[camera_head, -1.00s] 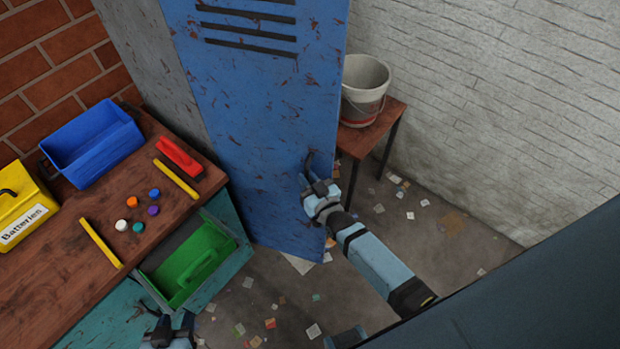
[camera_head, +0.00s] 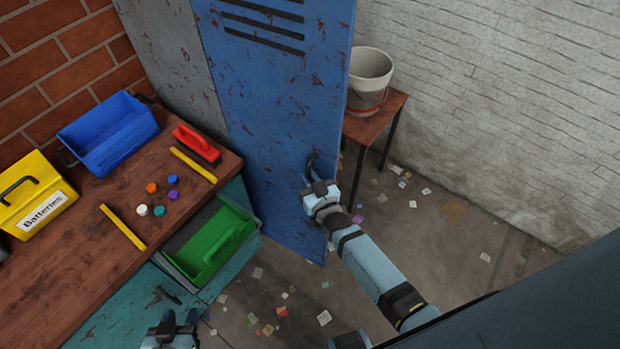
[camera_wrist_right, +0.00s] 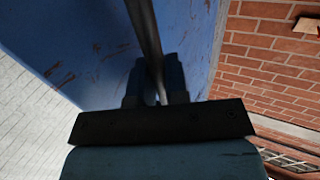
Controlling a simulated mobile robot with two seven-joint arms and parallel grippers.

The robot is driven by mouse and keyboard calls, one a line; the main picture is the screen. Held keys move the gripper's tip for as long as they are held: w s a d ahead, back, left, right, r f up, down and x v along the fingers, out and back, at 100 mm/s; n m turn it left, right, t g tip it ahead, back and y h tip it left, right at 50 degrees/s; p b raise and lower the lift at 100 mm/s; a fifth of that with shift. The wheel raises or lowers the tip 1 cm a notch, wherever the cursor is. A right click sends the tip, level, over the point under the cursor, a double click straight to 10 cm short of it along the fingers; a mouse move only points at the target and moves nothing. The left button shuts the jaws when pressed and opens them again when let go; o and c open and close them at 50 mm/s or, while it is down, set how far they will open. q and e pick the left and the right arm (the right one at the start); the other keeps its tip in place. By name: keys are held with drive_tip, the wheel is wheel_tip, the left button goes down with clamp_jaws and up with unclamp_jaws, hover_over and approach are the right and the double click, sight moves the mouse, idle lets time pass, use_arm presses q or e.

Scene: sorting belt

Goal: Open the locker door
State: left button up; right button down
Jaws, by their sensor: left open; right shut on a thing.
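The blue locker door (camera_head: 285,110), scratched and with dark vent slots near its top, stands in the middle of the head view. My right gripper (camera_head: 310,172) is at the door's right side, shut on the dark door handle (camera_head: 309,160). In the right wrist view the handle (camera_wrist_right: 146,35) runs as a dark bar between the fingers, in front of the blue door (camera_wrist_right: 75,45). The exact grip is partly hidden by the gripper body. My left gripper (camera_head: 180,320) is open and empty at the bottom left, below the bench drawer and away from the door.
A wooden workbench (camera_head: 85,265) at left holds a blue bin (camera_head: 108,135), a yellow battery box (camera_head: 35,195) and small coloured pieces. A green tray (camera_head: 220,245) sits in the bench's open drawer. A bucket (camera_head: 368,80) stands on a small table (camera_head: 375,120) behind the door.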

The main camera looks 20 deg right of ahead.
idle(0.4)
drive_tip(key=c, duration=1.2)
unclamp_jaws()
use_arm(q)
drive_tip(key=shift+s, duration=0.1)
use_arm(e)
drive_tip(key=shift+o, duration=0.2)
drive_tip(key=shift+s, duration=0.1)
